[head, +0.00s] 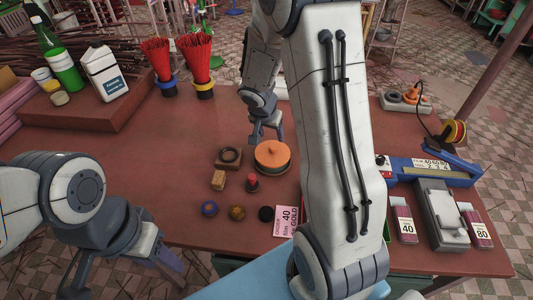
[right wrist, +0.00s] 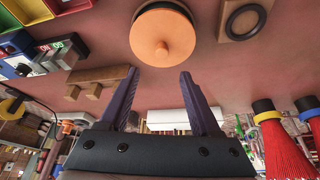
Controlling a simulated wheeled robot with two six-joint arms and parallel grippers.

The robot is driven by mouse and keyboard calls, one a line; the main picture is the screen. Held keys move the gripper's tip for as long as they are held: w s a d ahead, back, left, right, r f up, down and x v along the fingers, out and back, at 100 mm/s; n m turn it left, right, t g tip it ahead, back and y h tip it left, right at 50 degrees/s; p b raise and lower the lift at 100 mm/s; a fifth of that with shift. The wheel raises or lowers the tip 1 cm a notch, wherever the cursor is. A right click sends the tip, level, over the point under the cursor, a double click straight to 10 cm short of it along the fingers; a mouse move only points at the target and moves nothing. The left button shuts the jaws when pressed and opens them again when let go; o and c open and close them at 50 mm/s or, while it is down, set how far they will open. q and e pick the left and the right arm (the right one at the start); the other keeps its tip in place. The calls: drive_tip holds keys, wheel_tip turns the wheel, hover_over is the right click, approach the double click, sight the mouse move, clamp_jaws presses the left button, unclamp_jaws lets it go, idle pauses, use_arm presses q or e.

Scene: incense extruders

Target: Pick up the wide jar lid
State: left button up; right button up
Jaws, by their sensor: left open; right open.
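The wide jar lid (head: 272,150) looks like a round orange disc with a small central knob, sitting on a darker round jar body on the table. It also shows in the right wrist view (right wrist: 160,40), ahead of the fingers. My right gripper (head: 266,130) is open and empty just behind the lid, apart from it; its two dark fingers (right wrist: 158,74) are spread in the wrist view. My left gripper (head: 122,276) is open and empty at the table's near left edge, far from the lid.
A square block with a dark ring (head: 229,158) stands left of the jar. Small pieces and a pink card (head: 286,222) lie in front. Red stick bundles (head: 196,62) stand at the back left. A blue-based device (head: 430,172) is at the right.

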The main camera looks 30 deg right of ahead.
sight(273, 147)
drive_tip(key=shift+x, duration=1.2)
drive_tip(key=x, duration=0.3)
drive_tip(key=b+x, duration=0.1)
drive_tip(key=shift+s+a+f, duration=0.15)
drive_tip(key=shift+a+f, duration=0.15)
drive_tip(key=shift+f, duration=0.1)
drive_tip(key=shift+d+f, duration=0.15)
drive_tip(key=shift+f, duration=0.3)
clamp_jaws()
